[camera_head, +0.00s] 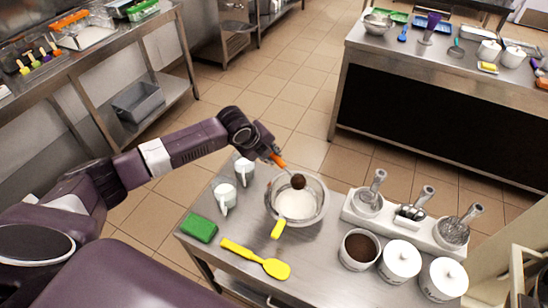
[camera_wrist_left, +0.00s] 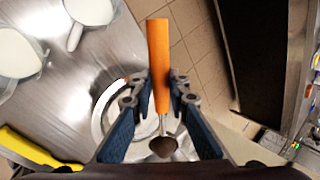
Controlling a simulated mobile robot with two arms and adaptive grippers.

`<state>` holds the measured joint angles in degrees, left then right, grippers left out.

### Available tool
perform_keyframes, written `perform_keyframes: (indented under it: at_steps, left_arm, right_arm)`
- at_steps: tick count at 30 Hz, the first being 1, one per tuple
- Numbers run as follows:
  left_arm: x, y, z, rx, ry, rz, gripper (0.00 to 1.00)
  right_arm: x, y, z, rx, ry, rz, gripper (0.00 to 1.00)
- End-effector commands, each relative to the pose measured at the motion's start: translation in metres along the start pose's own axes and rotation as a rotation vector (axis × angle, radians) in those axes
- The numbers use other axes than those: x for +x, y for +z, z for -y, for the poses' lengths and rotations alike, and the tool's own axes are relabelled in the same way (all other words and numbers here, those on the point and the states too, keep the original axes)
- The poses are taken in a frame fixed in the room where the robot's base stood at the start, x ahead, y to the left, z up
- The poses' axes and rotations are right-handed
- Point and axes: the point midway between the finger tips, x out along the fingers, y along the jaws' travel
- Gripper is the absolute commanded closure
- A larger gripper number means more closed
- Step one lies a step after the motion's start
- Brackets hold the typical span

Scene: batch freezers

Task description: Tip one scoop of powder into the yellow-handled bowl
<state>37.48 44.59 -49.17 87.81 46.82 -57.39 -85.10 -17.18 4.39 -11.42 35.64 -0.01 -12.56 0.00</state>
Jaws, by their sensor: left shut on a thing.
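My left gripper (camera_head: 274,152) is shut on the orange handle of a scoop (camera_head: 280,162). The handle also shows between the fingers in the left wrist view (camera_wrist_left: 158,50). The scoop's head is heaped with dark brown powder (camera_head: 298,181) and is over the metal bowl with the yellow handle (camera_head: 277,230). White contents (camera_head: 295,206) fill part of this bowl. A white pot of brown powder (camera_head: 360,249) stands open to the right of the bowl. The bowl is partly hidden behind the gripper in the left wrist view. My right gripper is in no view.
Two white mugs (camera_head: 224,198) stand left of the bowl. A green block (camera_head: 199,229) and a yellow spatula (camera_head: 258,262) lie in front. A stand with metal tools (camera_head: 410,215) and two lidded white jars (camera_head: 402,262) are to the right.

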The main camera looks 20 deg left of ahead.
Motion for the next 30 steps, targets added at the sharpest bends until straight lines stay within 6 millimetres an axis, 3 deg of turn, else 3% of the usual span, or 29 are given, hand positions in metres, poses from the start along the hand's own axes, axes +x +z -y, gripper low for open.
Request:
perform_keyframes:
  at_steps: [2,30]
  left_arm:
    - [0.005,-0.001,-0.011,-0.01,-0.071,-0.001,1.0]
    - [0.011,-0.002,-0.023,-0.075,-0.572,-0.001,1.0]
  right_arm:
    - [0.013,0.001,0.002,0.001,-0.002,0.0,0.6]
    - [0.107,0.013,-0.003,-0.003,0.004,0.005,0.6]
